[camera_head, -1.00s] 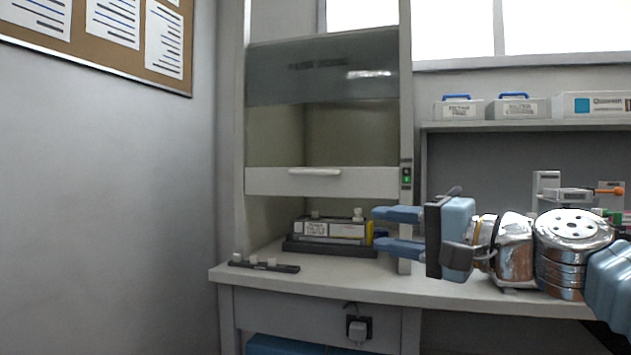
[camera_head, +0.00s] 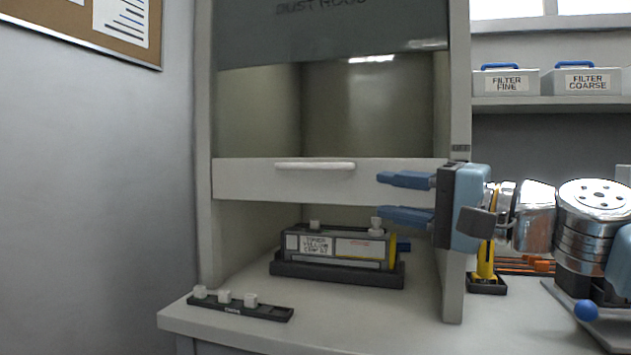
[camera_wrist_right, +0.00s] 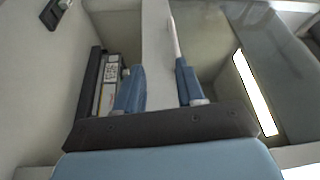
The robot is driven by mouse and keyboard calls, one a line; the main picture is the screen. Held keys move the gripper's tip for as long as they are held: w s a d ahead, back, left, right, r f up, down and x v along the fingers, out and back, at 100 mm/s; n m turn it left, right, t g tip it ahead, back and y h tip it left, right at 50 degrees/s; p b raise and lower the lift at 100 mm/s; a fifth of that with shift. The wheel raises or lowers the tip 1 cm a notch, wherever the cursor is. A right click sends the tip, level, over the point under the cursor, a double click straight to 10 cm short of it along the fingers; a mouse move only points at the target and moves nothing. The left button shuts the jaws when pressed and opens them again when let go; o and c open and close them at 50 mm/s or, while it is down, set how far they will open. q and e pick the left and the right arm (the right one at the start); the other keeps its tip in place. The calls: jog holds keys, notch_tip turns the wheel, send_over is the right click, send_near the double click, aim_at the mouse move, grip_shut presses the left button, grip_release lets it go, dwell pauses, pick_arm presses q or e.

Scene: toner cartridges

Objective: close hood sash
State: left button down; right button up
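The hood sash (camera_head: 390,180) is a pale horizontal panel with a light bar handle (camera_head: 315,166), partway down across the hood front. An open gap lies below it. My right gripper (camera_head: 405,197) is open, its two blue fingers one above the other, in front of the sash's right end and right of the handle. In the right wrist view, the fingers (camera_wrist_right: 158,88) are spread with the sash (camera_wrist_right: 157,60) beyond and between them, and the handle (camera_wrist_right: 173,35) near one fingertip. I cannot tell whether they touch. My left gripper is not in view.
A toner cartridge (camera_head: 345,246) sits in a dark tray (camera_head: 335,273) inside the hood, below the sash. A dark strip with several white knobs (camera_head: 240,307) lies at the bench's front left. A yellow item (camera_head: 486,262) stands right of the hood post (camera_head: 456,240).

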jog(key=p+x, duration=0.4)
jog(key=x, duration=1)
jog(key=shift+w, duration=0.25)
jog(key=shift+d+r, duration=0.1)
grip_shut()
dwell(0.6)
grip_release()
jog(key=shift+s, duration=0.1)
